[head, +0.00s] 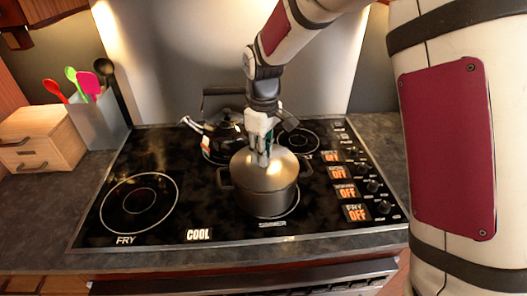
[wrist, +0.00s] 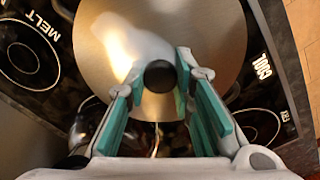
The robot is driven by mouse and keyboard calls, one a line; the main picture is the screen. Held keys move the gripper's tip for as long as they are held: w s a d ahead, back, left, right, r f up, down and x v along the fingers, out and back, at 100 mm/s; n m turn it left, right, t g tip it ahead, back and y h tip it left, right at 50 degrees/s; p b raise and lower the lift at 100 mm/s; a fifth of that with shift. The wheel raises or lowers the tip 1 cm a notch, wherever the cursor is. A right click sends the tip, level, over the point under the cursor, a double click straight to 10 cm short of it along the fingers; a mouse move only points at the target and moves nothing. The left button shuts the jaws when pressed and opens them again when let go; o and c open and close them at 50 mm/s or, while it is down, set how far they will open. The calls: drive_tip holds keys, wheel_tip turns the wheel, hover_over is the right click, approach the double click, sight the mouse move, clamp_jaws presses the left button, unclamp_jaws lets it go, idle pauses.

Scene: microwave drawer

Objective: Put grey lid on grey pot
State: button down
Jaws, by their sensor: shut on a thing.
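The grey pot (head: 264,198) stands on the front right burner of the black stove, with a handle on each side. The grey lid (head: 282,174) lies over the pot's mouth and looks about level; I cannot tell whether it is fully seated. In the wrist view the lid (wrist: 215,45) fills the upper middle, with its round black knob (wrist: 160,76) between the fingertips. My gripper (head: 262,158) points down from above. In the wrist view my gripper (wrist: 157,82) has its green pads on either side of the knob, shut on it. The pot is hidden under the lid there.
A kettle (head: 226,130) stands on a back burner, close behind the pot. The front left burner (head: 139,201) is bare. Control knobs (head: 373,187) line the stove's right side. A utensil holder (head: 99,121) and a small wooden drawer box (head: 42,139) stand at left.

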drive_tip(key=shift+f, duration=0.4)
idle(0.9)
drive_tip(key=c, duration=1.3)
unclamp_jaws()
drive_tip(key=o, duration=0.5)
drive_tip(key=shift+r+p, duration=0.65)
drive_tip(key=shift+r, duration=2.85)
